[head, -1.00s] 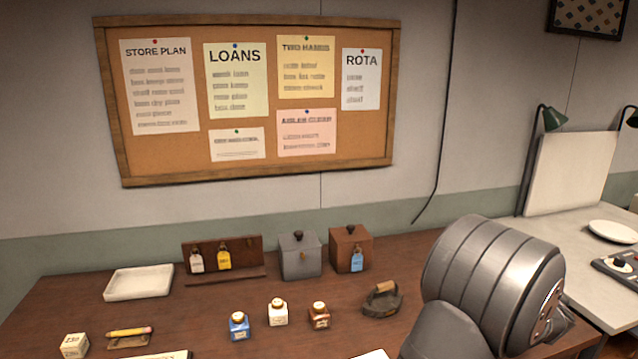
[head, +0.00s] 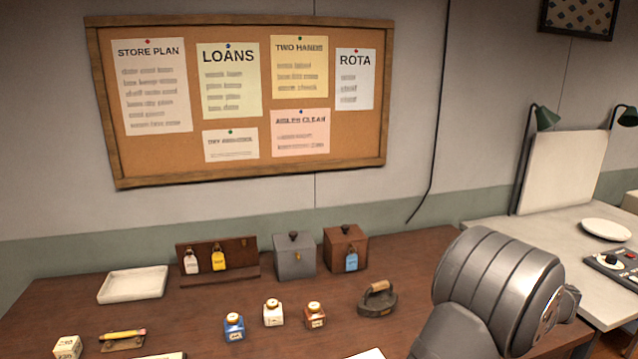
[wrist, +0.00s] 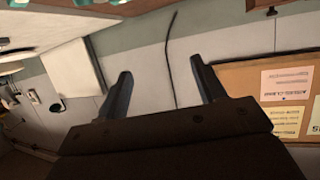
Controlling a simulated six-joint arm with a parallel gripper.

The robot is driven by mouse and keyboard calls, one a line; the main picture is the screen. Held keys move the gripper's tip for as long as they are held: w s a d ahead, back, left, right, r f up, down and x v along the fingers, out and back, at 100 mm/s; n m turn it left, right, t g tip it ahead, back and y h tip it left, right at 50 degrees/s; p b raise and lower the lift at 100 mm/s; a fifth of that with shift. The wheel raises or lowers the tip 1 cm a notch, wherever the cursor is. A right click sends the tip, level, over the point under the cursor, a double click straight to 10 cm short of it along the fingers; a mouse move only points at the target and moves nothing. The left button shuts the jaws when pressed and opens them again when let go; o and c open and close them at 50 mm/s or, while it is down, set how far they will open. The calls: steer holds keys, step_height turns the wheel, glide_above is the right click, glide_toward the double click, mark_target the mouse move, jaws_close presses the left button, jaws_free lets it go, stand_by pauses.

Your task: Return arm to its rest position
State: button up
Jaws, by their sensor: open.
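My gripper (wrist: 160,90) shows in the wrist view with its two dark fingers spread apart and nothing between them. Beyond the fingers are the grey wall and a hanging black cable (wrist: 170,60). In the head view my grey arm is at the lower right, over the right part of the brown desk (head: 215,304); the gripper itself is not visible there.
On the desk stand a white tray (head: 133,285), a tag rack (head: 240,252), a grey box (head: 295,257), a brown box (head: 345,249), several small bottles (head: 273,313) and a dark handled object (head: 377,300). A pale table (head: 560,235) is at the right. A corkboard (head: 240,176) hangs behind.

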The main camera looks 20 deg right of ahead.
steer(key=w+a+f+n+y, duration=0.2)
steer(key=w+a+f+y, duration=0.1)
steer(key=w, duration=0.3)
steer(key=w+a+f+n+y, duration=0.2)
steer(key=w+a+f, duration=0.2)
steer(key=w, duration=0.3)
steer(key=shift+a+f+n+y, duration=0.2)
steer(key=shift+n+y, duration=0.1)
steer(key=shift+y, duration=0.1)
steer(key=shift+d, duration=0.1)
steer(key=s+d+r+m+h, duration=0.3)
steer(key=s+d+r+h, duration=0.1)
steer(key=s, duration=0.4)
steer(key=s+d+r+m+h, duration=0.3)
steer(key=s+d+r+h, duration=0.1)
steer(key=s, duration=0.4)
steer(key=shift+s+d+r+m+g, duration=0.15)
steer(key=shift+s+d+m+g, duration=0.15)
steer(key=shift+s+d+g, duration=0.15)
steer(key=shift+w, duration=0.15)
